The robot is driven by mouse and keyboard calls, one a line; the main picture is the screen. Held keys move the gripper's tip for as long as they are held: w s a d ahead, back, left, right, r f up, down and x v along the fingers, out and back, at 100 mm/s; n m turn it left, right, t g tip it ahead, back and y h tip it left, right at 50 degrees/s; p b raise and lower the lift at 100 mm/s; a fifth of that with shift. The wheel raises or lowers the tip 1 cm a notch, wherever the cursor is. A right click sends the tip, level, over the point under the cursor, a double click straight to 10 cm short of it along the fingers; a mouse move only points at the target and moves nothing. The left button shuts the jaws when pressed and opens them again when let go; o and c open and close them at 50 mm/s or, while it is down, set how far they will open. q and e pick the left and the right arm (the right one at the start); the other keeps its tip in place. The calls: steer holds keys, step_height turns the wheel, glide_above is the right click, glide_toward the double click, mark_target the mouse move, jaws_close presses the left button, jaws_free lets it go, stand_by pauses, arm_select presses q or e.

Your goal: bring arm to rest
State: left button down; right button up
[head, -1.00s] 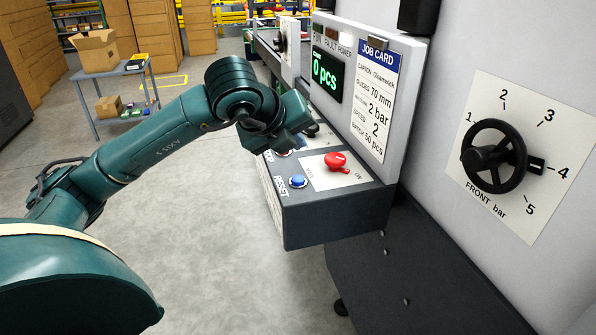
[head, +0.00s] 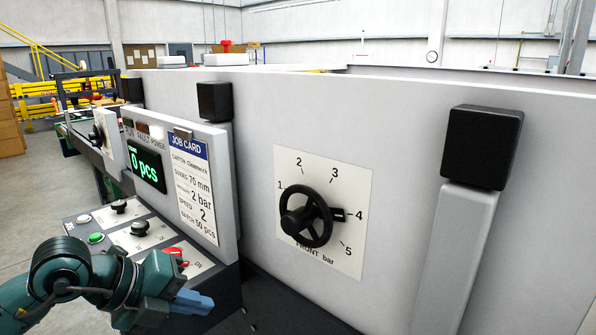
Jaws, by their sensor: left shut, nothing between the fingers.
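My left arm comes in at the lower left of the head view. Its gripper (head: 195,302) has blue fingers that are together, with nothing between them. It points right, in front of the lower right corner of the control panel (head: 158,248). I cannot tell how far it is from the panel. My arm hides the panel's near edge, including where the blue button stood. My right gripper is not in view.
The red switch (head: 174,252), green button (head: 96,237) and black knobs (head: 140,228) are beside my arm. The display (head: 147,167) reads 0 pcs, next to the job card (head: 193,190). A black handwheel (head: 307,217) is on the machine wall; its pointer is near 4.

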arm_select(q)
steer(key=s+d+r+n+h+p, duration=0.25)
steer(key=s+d+h, duration=0.25)
steer(key=d+h, duration=0.5)
steer(key=a+f+n+t+y, duration=0.45)
steer(key=f+n+y, duration=0.2)
steer(key=n, duration=0.45)
steer(key=a+f+n+t+y, duration=0.3)
steer(key=f+n+t+y, duration=0.25)
steer(key=f+n, duration=0.35)
steer(key=s+f+n+g+y+p, duration=0.1)
steer(key=s+f+n+g+y, duration=0.1)
steer(key=s+f+n+g, duration=0.3)
steer(key=s+f, duration=0.4)
steer(key=f, duration=0.2)
steer(key=shift+s+f, duration=0.25)
steer(key=shift+f, duration=0.1)
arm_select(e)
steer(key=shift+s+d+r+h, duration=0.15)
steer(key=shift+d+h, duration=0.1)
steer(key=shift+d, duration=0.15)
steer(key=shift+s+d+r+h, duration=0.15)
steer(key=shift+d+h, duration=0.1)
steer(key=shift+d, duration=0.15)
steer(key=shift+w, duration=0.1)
